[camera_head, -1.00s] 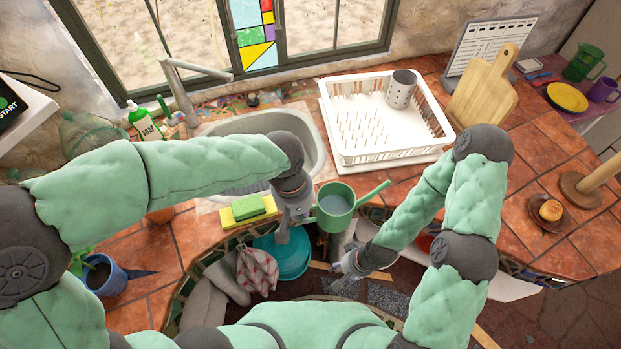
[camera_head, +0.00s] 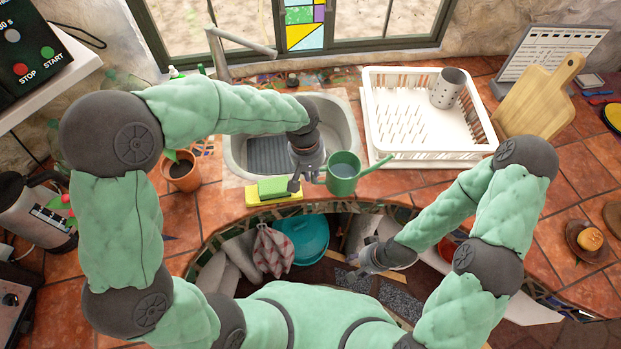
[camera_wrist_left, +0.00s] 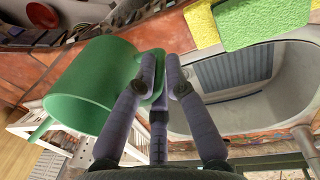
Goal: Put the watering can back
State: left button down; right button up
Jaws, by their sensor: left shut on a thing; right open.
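The green watering can (camera_head: 343,179) is held by my left gripper (camera_head: 308,177) at the front edge of the counter, just right of the sponges. Its spout points right and it looks roughly upright in the head view. In the left wrist view the fingers (camera_wrist_left: 158,78) close on the can's handle, with the green can body (camera_wrist_left: 92,85) to their left. My right gripper (camera_head: 368,262) is open and empty, low in front of the counter edge, apart from the can.
The sink (camera_head: 340,118) lies behind the can. A white dish rack (camera_head: 385,150) stands to its right. Green and yellow sponges (camera_head: 273,190) sit at the counter edge. A potted plant (camera_head: 181,172) and coffee maker (camera_head: 38,212) are at left. The tiled counter between is clear.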

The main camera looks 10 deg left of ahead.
pick_arm(q)
jog(key=shift+w+a+f+b, duration=0.1)
jog(key=shift+w+f+b, duration=0.1)
jog(key=shift+f, duration=0.5)
jog(key=shift+w+a+f+b, duration=0.1)
jog(key=shift+w+f+b, duration=0.1)
jog(key=shift+f, duration=0.55)
jog(key=shift+w+a+f+b, duration=0.1)
jog(key=shift+w+f, duration=0.1)
jog(key=shift+f, duration=0.5)
jog(key=shift+f, duration=0.1)
jog(key=c, duration=1.7)
grip_release()
jog(key=shift+f, duration=0.15)
jog(key=shift+c, duration=0.2)
jog(key=o, duration=0.4)
jog(key=shift+o, duration=0.2)
jog(key=shift+s, duration=0.1)
jog(key=shift+r, duration=0.25)
notch_tip(320, 180, up, 12)
jog(key=a+p, duration=0.1)
jog(key=p, duration=0.1)
